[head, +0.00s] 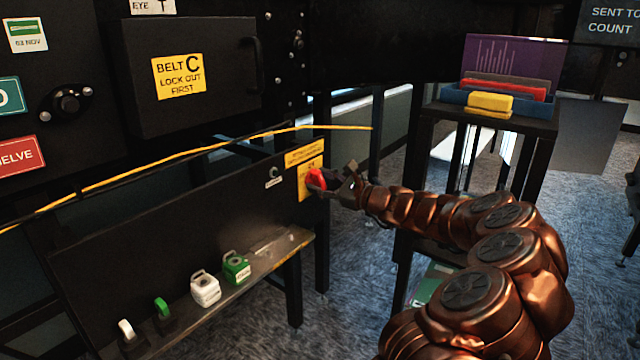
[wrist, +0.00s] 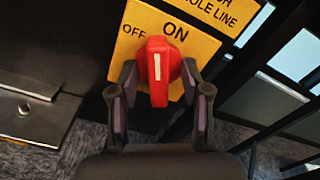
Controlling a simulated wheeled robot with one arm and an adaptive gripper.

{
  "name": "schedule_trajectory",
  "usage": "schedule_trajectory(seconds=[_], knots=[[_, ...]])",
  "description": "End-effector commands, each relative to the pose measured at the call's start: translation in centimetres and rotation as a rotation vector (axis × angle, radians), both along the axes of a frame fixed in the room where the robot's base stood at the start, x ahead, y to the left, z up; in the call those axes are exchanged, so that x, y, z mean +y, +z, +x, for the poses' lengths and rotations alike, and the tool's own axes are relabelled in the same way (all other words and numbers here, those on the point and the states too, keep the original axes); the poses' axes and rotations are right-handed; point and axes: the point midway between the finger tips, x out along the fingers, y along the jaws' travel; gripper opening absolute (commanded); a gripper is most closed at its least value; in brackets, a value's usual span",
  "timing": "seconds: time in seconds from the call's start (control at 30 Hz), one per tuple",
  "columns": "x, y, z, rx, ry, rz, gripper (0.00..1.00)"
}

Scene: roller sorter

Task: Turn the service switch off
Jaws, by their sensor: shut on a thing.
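The service switch is a red rotary knob (wrist: 158,85) on a yellow plate (wrist: 206,47) marked OFF at the left and ON at the top. Its white line stands nearly upright, pointing at ON. In the head view the red knob (head: 316,180) sits at the right end of the black panel. My gripper (wrist: 158,92) has one finger on each side of the knob and is shut on it. My gripper also shows in the head view (head: 330,183), reaching in from the right.
A ledge (head: 272,252) below the panel carries green and white padlocks (head: 205,288). A yellow cable (head: 190,152) runs across above the panel. A stand with a blue tray (head: 450,95) is behind my arm. Carpet shows between the legs.

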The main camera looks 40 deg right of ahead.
Motion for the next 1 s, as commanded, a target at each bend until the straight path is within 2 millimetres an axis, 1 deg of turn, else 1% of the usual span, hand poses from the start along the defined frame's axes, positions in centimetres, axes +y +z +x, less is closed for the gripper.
schedule_trajectory(seconds=[0.03, 1.0], knots=[[0.41, 0.39, 0.4, -0.011, 0.004, -0.005, 0.0], [0.32, 0.27, 0.37, -0.08, 0.001, -0.265, 0.0]])
